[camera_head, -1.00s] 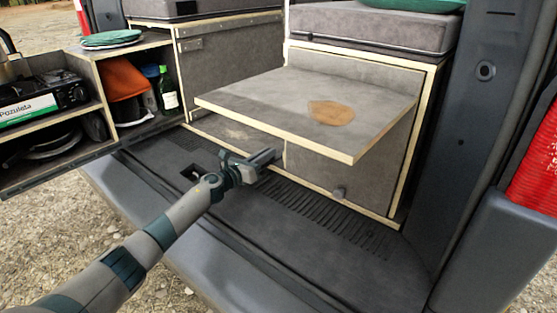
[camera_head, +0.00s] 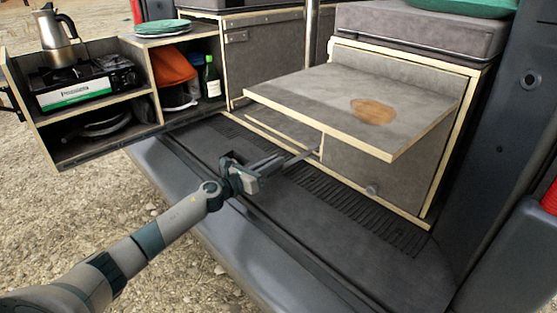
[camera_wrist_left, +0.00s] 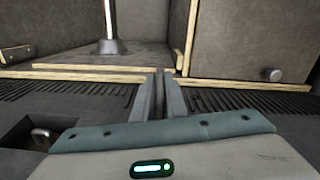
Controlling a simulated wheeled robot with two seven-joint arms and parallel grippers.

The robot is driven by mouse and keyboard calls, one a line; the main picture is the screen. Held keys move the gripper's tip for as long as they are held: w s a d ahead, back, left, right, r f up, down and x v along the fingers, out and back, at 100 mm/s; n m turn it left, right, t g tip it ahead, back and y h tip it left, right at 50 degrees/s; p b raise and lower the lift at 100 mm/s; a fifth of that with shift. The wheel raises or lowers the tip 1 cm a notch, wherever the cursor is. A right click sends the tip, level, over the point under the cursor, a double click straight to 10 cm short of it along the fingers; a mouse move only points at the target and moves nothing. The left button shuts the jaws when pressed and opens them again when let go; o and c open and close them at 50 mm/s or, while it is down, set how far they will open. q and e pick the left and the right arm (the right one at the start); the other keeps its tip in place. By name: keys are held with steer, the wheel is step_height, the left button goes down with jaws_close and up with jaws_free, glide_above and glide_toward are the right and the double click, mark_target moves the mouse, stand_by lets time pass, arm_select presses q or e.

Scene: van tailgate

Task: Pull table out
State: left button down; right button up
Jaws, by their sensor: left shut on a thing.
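The grey table (camera_head: 310,95), with pale wooden edges and a tan oval patch, stands out level from the right cabinet. Below it lies a low board (camera_head: 284,128) with a pale front edge. In the left wrist view, a metal pole on a dark round foot (camera_wrist_left: 108,46) stands on this board (camera_wrist_left: 75,75). My left gripper (camera_head: 305,155) reaches under the table to the board's front edge. Its jaws (camera_wrist_left: 160,76) are nearly together there, shut on the edge; the contact itself is hard to see. My right gripper is not in view.
A cabinet door with a round knob (camera_head: 372,190) is right of the gripper. A ribbed dark sill (camera_head: 330,205) runs below. At left, an open shelf unit holds a stove (camera_head: 85,90), moka pot (camera_head: 58,38) and bottle (camera_head: 211,77). The gravel in front is clear.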

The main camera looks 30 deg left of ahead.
arm_select(q)
steer(key=shift+s+d+f, duration=0.15)
steer(key=shift+d+f, duration=0.1)
steer(key=shift+f, duration=0.1)
steer(key=c, duration=2)
jaws_free()
steer(key=shift+o, duration=0.9)
steer(key=shift+s+a+r, duration=0.15)
steer(key=shift+s+r, duration=0.1)
steer(key=shift+a, duration=0.1)
steer(key=shift+s+a, duration=0.25)
steer(key=shift+s, duration=0.4)
steer(key=v, duration=1.6)
